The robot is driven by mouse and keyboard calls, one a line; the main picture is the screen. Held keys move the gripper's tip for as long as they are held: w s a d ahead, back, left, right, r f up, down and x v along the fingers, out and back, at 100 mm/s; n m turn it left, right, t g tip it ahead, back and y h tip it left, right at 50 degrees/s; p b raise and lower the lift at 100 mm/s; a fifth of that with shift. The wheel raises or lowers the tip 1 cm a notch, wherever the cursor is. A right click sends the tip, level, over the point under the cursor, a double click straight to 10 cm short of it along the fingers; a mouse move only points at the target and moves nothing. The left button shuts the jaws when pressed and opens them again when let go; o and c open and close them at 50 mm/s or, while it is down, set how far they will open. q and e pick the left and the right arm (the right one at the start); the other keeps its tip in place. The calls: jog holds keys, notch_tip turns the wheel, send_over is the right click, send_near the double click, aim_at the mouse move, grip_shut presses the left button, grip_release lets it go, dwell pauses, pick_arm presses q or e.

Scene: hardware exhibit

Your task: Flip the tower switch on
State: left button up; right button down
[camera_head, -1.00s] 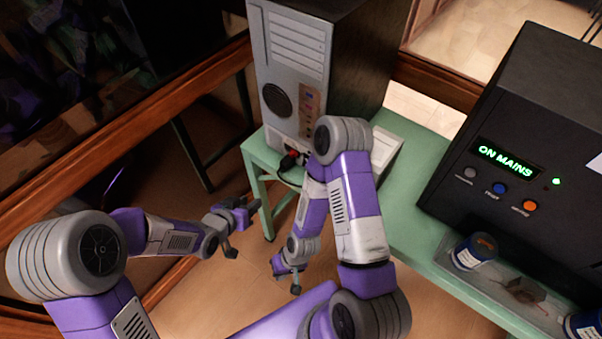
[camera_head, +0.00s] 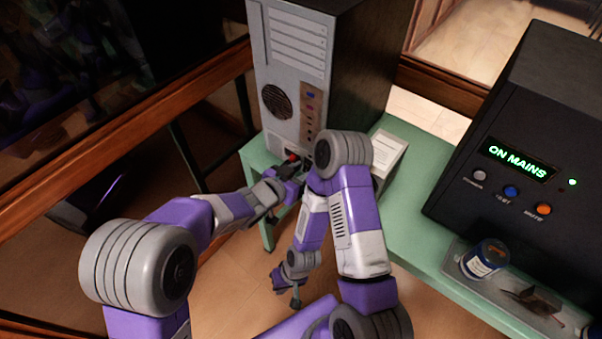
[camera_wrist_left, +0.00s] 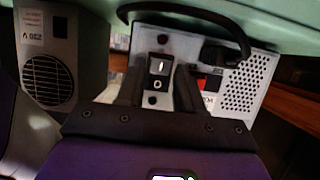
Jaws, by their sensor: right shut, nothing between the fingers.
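The grey-fronted tower (camera_head: 297,45) stands on the green table. In the left wrist view a metal panel (camera_wrist_left: 258,88) carries a black rocker switch (camera_wrist_left: 160,66) with a white line mark; which way it is tipped I cannot tell. My left gripper (camera_head: 294,176) is at the tower's lower panel. In the left wrist view its two dark fingers (camera_wrist_left: 159,92) are apart, one to each side of the switch in the picture; contact is unclear. My right gripper (camera_head: 285,283) is shut and empty, low in front of the table.
A black plug and cable (camera_wrist_left: 222,53) and a red part (camera_wrist_left: 209,83) are right of the switch in the wrist view. A black unit reading ON MAINS (camera_head: 515,160) stands on the green table (camera_head: 415,215) at the right.

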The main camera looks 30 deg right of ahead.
pick_arm(q)
jog(key=shift+c, duration=0.4)
grip_shut()
jog(key=f+h+b, duration=0.1)
jog(key=b, duration=0.3)
jog(key=shift+f+t+h, duration=0.15)
jog(key=shift+t+h, duration=0.15)
jog(key=shift+h+p, duration=0.3)
jog(key=shift+t+h, duration=0.6)
jog(key=shift+o, duration=0.4)
grip_release()
jog(key=shift+a, duration=0.1)
